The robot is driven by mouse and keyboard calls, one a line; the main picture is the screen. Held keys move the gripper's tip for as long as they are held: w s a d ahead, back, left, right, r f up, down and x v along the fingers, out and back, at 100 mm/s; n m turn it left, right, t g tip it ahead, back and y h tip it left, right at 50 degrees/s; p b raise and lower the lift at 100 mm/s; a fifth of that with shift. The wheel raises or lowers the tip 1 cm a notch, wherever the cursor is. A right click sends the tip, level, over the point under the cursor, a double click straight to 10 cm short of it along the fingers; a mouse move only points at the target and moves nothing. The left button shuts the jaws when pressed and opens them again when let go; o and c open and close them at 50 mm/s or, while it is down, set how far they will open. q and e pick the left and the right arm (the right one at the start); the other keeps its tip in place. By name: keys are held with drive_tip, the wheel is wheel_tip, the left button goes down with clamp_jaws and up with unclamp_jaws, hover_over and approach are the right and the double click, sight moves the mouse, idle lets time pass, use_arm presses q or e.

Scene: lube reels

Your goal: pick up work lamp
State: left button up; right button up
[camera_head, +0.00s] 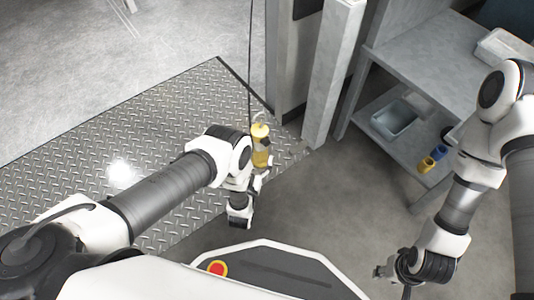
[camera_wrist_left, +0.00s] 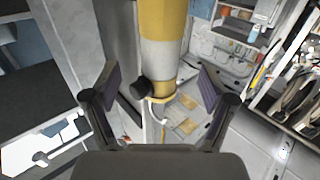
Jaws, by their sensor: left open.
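The work lamp (camera_head: 260,144) is a yellow cylinder hanging upright from a dark cable, with a hook at its top. In the left wrist view the lamp (camera_wrist_left: 164,40) shows as a yellow and pale tube with a dark knob and a hook. My left gripper (camera_head: 262,176) is beside the lamp's lower part, partly hidden by its own wrist. In the wrist view its two fingers (camera_wrist_left: 160,86) are spread, with the lamp lined up between them and gaps on both sides. My right gripper (camera_head: 392,275) is at the lower right, away from the lamp; its finger opening is unclear.
A tread-plate floor (camera_head: 150,130) lies left of the lamp.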

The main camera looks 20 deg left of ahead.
sight(258, 148)
use_arm(q)
drive_tip(key=w+b, duration=0.1)
drive_tip(key=w, duration=0.1)
drive_tip(key=w+b, duration=0.2)
drive_tip(key=w, duration=0.1)
drive_tip(key=shift+w+a+f, duration=0.1)
drive_tip(key=shift+w+a, duration=0.05)
drive_tip(key=shift+a, duration=0.05)
drive_tip(key=shift+w, duration=0.15)
clamp_jaws()
drive_tip(key=shift+r, duration=0.2)
drive_tip(key=shift+r, duration=0.15)
